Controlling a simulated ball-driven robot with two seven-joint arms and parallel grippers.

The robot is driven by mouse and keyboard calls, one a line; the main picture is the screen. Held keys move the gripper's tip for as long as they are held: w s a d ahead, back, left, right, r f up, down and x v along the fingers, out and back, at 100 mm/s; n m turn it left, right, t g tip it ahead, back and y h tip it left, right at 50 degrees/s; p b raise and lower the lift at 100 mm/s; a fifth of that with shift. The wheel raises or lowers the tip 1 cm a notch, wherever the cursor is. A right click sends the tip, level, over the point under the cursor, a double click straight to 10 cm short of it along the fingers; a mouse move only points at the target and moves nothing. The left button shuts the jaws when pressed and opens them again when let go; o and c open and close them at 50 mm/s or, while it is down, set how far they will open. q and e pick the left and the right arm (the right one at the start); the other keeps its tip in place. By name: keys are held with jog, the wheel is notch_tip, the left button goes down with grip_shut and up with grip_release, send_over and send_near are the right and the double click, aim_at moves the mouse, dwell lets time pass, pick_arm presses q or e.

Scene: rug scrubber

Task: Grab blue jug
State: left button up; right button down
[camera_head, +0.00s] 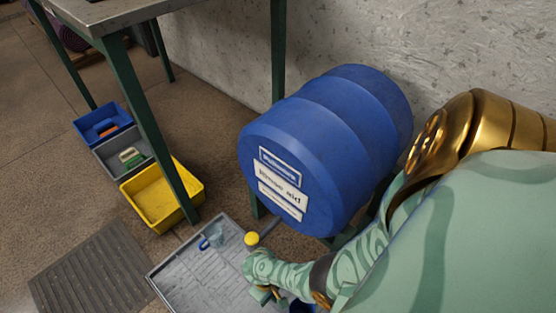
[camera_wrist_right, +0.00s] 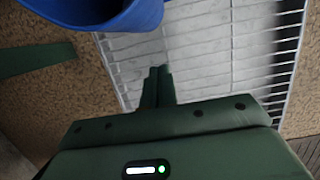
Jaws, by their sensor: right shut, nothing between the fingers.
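A dark blue rounded thing, which may be the blue jug (camera_head: 301,305), shows partly at the bottom edge of the head view, just right of my right gripper (camera_head: 265,295). My arm hides much of it. In the right wrist view, a blue vessel (camera_wrist_right: 100,12) fills the top left, cut off by the frame; I cannot tell for sure that it is the same thing. My right gripper (camera_wrist_right: 158,72) is shut and empty there, its fingertips over a wire grate and apart from the blue vessel. My left gripper is not in view.
A big blue barrel (camera_head: 330,140) lies on a stand by the wall. Below it is a grated tray (camera_head: 190,285) with a small blue-handled item (camera_head: 212,240). Yellow (camera_head: 160,195), grey and blue bins stand by a green-legged table (camera_head: 110,15). A ribbed mat (camera_head: 95,275) lies left.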

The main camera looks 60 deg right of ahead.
pick_arm(q)
jog(key=shift+p, duration=0.4)
pick_arm(e)
jog(key=s, duration=0.2)
jog(key=s+a, duration=0.1)
jog(key=s, duration=0.1)
